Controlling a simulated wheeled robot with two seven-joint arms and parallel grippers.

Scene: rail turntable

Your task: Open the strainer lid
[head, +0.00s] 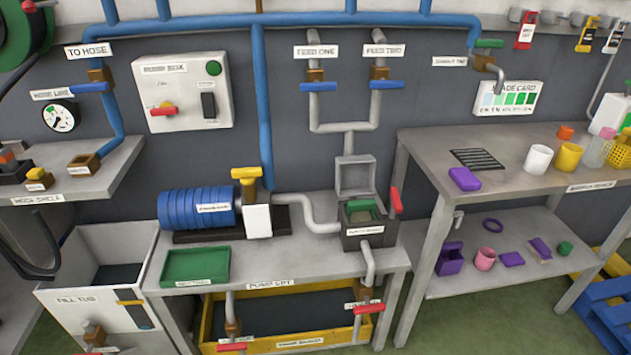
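The strainer (366,231) is a grey box at the right end of the pump bench, with a label on its front. Its grey lid (355,175) stands raised, upright at the back edge of the box. The box top shows an opening with a green-grey inside (362,209). A red handle (396,200) sticks up at the box's right side. Grey pipes join the strainer from the left and run down from its front. Neither of my grippers is in view.
A blue pump (195,208) with a yellow-handled valve (246,173) and a green tray (196,265) share the bench (320,258). Feed pipes with blue handles (387,85) come down behind the lid. A grey table (430,160) with cups stands close on the right.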

